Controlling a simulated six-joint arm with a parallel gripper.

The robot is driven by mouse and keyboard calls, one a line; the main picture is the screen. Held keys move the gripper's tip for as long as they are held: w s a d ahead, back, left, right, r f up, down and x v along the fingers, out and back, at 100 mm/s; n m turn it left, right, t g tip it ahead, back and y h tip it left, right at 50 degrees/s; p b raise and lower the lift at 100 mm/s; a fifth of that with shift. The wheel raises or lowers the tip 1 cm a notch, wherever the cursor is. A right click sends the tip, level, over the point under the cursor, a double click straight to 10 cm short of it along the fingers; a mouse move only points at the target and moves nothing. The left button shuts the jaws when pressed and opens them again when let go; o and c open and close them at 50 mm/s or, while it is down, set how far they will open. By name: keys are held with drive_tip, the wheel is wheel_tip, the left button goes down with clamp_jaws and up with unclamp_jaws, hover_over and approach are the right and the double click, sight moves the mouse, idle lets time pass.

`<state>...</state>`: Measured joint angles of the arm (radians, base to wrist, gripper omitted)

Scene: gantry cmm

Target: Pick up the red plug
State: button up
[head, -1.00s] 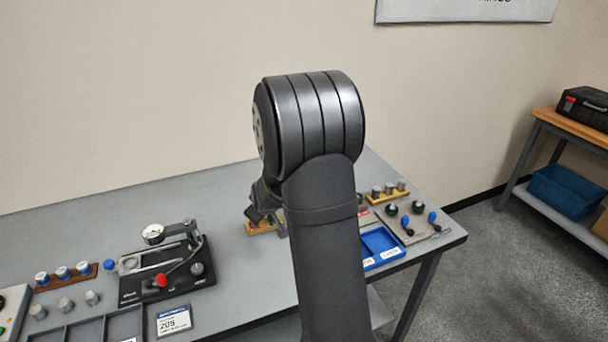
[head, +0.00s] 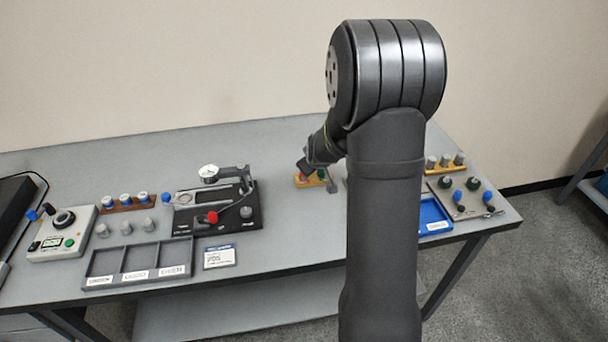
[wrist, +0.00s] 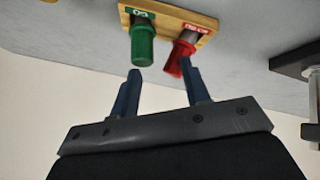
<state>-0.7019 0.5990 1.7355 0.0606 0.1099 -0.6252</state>
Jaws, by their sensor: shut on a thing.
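The red plug (wrist: 181,56) stands in a yellow wooden holder (wrist: 176,18), behind a red-and-white label. The green plug (wrist: 143,46) stands beside it in the same holder, behind a green-and-white label. My gripper (wrist: 162,80) has its blue fingers at the plugs' free ends, the right finger close against the red plug. It is shut on the red plug, though the finger contact is hard to make out. In the head view, the red plug (head: 303,178) shows at the gripper's tip, partly hidden by it.
A black fixture (head: 225,222) with a red knob stands left of the holder. A grey compartment tray (head: 140,265) and control box (head: 62,235) are farther left. A blue tray (head: 433,215) lies to the right, partly behind my arm. The table behind the fixture is clear.

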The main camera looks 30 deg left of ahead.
drive_tip(key=shift+s+d+f, duration=0.2)
drive_tip(key=shift+s+f, duration=0.1)
drive_tip(key=shift+f, duration=0.25)
drive_tip(key=shift+w+a+r, duration=0.1)
drive_tip(key=shift+r, duration=0.2)
wheel_tip(320, 180, up, 14)
drive_tip(key=w+a+m+g+h, duration=0.1)
drive_tip(key=m+g+h, duration=0.3)
drive_tip(key=m+g, duration=0.4)
drive_tip(key=shift+m+t, duration=0.3)
drive_tip(key=shift+t, duration=0.3)
drive_tip(key=f, duration=0.4)
drive_tip(key=a+f, duration=0.1)
drive_tip(key=f, duration=0.7)
drive_tip(key=shift+s+a+f, duration=0.15)
drive_tip(key=shift+s+a, duration=0.15)
drive_tip(key=f, duration=0.5)
drive_tip(key=shift+a, duration=0.4)
drive_tip(key=c, duration=0.7)
drive_tip(key=shift+o, duration=0.2)
drive_tip(key=shift+w+r, duration=0.1)
drive_tip(key=shift+r, duration=0.05)
